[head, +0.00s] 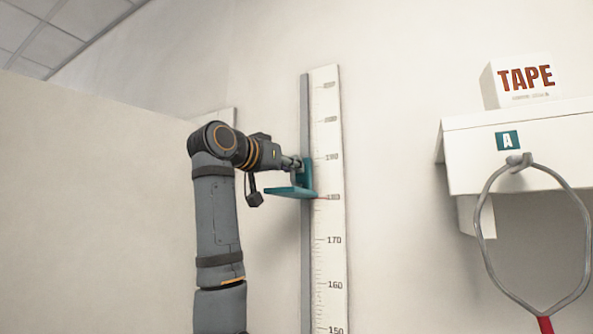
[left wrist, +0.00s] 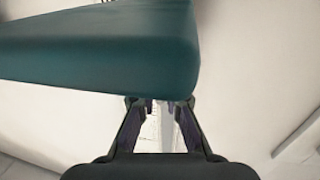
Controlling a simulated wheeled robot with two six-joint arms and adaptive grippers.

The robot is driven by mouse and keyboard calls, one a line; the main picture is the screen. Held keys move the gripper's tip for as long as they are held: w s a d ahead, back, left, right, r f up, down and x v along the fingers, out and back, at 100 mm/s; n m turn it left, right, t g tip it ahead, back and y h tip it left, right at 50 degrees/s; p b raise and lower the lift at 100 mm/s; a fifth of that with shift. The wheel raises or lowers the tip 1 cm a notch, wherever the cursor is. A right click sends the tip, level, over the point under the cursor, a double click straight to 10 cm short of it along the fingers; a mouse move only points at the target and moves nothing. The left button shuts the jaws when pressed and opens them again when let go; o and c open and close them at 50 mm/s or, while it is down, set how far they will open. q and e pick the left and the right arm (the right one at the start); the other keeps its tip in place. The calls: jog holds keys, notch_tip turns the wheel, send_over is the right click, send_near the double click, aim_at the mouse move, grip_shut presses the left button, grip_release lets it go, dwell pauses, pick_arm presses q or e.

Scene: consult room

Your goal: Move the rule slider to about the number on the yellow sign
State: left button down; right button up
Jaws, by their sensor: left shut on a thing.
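The white height rule (head: 329,215) stands upright on the wall, with black numbers along it. Its teal slider (head: 290,192) sits on the grey rail with its flat arm pointing left. The slider's red pointer lies at about 180 on the scale. My left gripper (head: 298,163) is at the slider's upright part and shut on it. In the left wrist view the teal slider (left wrist: 110,45) fills the top, and the fingers of my left gripper (left wrist: 160,104) reach its lower edge. My right gripper is not in view. No yellow sign shows in either view.
A white shelf (head: 520,122) on the right wall carries a white TAPE box (head: 522,80) and a teal "A" label. A grey looped tube (head: 483,245) hangs from its hook. A beige panel (head: 90,200) stands at the left. The wall between rule and shelf is clear.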

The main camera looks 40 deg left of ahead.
pick_arm(q)
jog(key=c, duration=1.8)
grip_release()
jog(key=o, duration=0.4)
jog(key=shift+s+r, duration=0.1)
jog(key=shift+s, duration=0.35)
jog(key=s, duration=1.1)
jog(key=shift+s+d, duration=0.25)
jog(key=shift+s, duration=0.15)
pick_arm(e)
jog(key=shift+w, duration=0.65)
pick_arm(q)
jog(key=shift+w, duration=0.1)
